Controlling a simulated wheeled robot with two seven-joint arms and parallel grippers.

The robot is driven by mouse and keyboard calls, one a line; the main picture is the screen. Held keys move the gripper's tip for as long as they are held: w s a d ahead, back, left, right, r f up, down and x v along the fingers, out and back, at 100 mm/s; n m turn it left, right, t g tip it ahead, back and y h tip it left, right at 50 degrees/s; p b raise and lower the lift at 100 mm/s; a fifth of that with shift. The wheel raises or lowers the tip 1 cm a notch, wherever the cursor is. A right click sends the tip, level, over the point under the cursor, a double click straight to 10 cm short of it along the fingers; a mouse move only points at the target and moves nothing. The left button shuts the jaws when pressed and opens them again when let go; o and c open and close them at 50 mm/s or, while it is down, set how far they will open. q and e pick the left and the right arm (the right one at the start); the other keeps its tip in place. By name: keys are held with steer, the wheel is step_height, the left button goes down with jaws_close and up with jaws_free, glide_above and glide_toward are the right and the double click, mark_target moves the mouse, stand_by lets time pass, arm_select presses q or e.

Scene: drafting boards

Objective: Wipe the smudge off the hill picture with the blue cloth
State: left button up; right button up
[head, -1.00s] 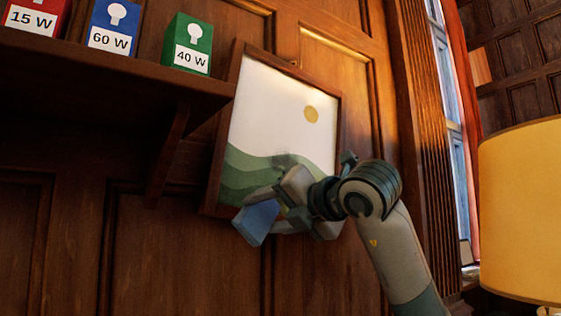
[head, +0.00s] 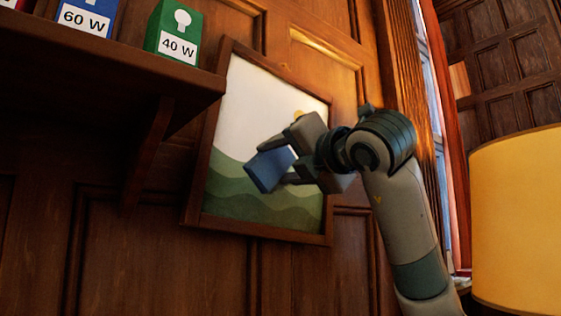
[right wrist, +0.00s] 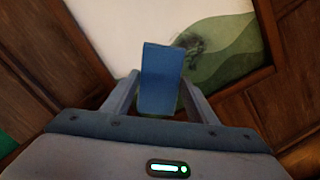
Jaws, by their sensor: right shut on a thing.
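The hill picture (head: 258,95) hangs on the wood wall in a brown frame, with green hills under a pale sky; it looks tilted in the head view. My right gripper (head: 278,165) is shut on the blue cloth (head: 266,171), in front of the picture's middle. The cloth also shows between the fingers in the right wrist view (right wrist: 160,75). The dark smudge (right wrist: 191,42) lies on the top of the green hill, just right of the cloth there. In the head view the smudge is hidden. I cannot tell whether the cloth touches the picture. My left gripper is not in view.
A wooden shelf (head: 150,82) with bulb boxes, including a green one (head: 174,35) and a blue one (head: 88,15), juts out left of the picture. A yellow lampshade (head: 518,220) stands at the right.

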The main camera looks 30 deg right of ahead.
steer(key=shift+w+a+p, duration=0.15)
steer(key=shift+w+p, duration=0.3)
steer(key=shift+w, duration=0.3)
steer(key=shift+w+a+p, duration=0.15)
steer(key=shift+w+p, duration=0.55)
steer(key=shift+w, duration=0.75)
steer(key=shift+w+a, duration=0.1)
steer(key=shift+w, duration=0.5)
steer(key=shift+w+a, duration=0.15)
steer(key=shift+w, duration=0.75)
steer(key=shift+w+d+f+b, duration=0.1)
steer(key=shift+d+f+b, duration=0.1)
steer(key=shift+d, duration=0.75)
steer(key=shift+w+d+f+b, duration=0.1)
steer(key=shift+d+b, duration=0.1)
steer(key=shift+d, duration=0.7)
